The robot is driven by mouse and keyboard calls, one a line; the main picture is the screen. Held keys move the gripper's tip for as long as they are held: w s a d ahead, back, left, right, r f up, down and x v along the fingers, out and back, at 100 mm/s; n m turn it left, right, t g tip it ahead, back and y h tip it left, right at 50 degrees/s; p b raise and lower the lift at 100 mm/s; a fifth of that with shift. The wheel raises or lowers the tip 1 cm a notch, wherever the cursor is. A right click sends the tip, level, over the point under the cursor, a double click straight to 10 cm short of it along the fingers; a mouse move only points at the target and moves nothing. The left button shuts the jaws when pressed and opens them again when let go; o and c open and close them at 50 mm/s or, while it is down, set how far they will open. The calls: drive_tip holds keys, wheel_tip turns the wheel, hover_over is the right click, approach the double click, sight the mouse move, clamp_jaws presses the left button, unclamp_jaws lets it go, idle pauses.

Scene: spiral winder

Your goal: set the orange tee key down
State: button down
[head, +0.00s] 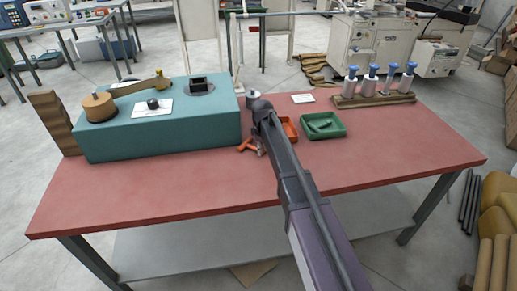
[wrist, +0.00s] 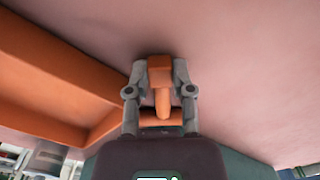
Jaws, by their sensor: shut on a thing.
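The orange tee key (head: 245,145) shows at the left of my gripper (head: 258,149) in the head view, low by the front right corner of the teal machine. In the wrist view the tee key (wrist: 160,78) sits between both fingers of my gripper (wrist: 160,72), which is shut on it. Its crossbar and stem both show there. The red tabletop (wrist: 235,60) fills much of that view behind the key. I cannot tell whether the key touches the table.
An orange tray (wrist: 45,60) is close beside the gripper; my arm partly hides this tray (head: 291,130) in the head view. A green tray (head: 335,132) stands right of it. The teal machine (head: 190,130) is at left. The table's front (head: 150,200) is clear.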

drive_tip(key=shift+r, duration=0.1)
wheel_tip(320, 180, up, 3)
drive_tip(key=p, duration=0.3)
drive_tip(key=shift+r, duration=0.15)
drive_tip(key=shift+s+r+p, duration=0.15)
drive_tip(key=shift+r+p, duration=0.1)
drive_tip(key=shift+p, duration=0.25)
drive_tip(key=s+d, duration=0.1)
drive_tip(key=s, duration=0.4)
drive_tip(key=s+d, duration=0.2)
drive_tip(key=s, duration=0.3)
drive_tip(key=s+d+r+p, duration=0.1)
drive_tip(key=s, duration=0.4)
drive_tip(key=shift+d, duration=0.4)
